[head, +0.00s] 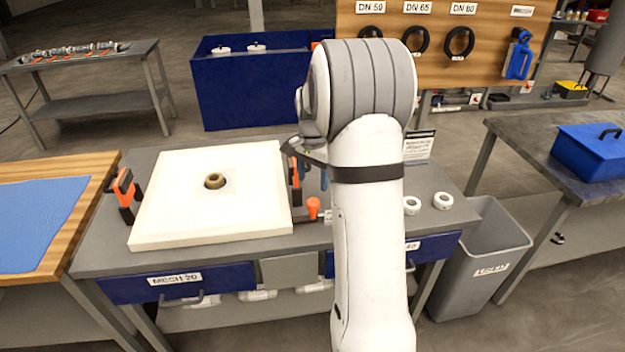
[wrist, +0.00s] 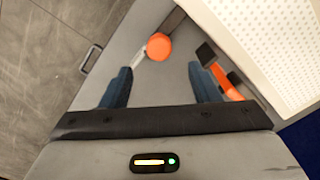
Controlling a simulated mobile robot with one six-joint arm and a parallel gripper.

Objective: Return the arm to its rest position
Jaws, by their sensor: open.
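My arm, white with grey joint covers, rises through the middle of the head view and leans over the workbench (head: 265,257). It hides most of my gripper there. In the wrist view my gripper (wrist: 163,85) has two dark blue fingers set wide apart, with nothing between them but the grey bench top. An orange round knob (wrist: 158,46) lies just beyond the fingertips; an orange knob also shows beside my arm in the head view (head: 313,207). An orange and black clamp (wrist: 222,75) is beside the right finger; I cannot tell whether they touch.
A white square plate (head: 170,220) with a brown central fitting (head: 214,181) lies on the bench left of my arm. Another orange clamp (head: 125,188) stands at its left edge. White rings (head: 442,201) lie to the right. A grey bin (head: 480,265) stands beside the bench.

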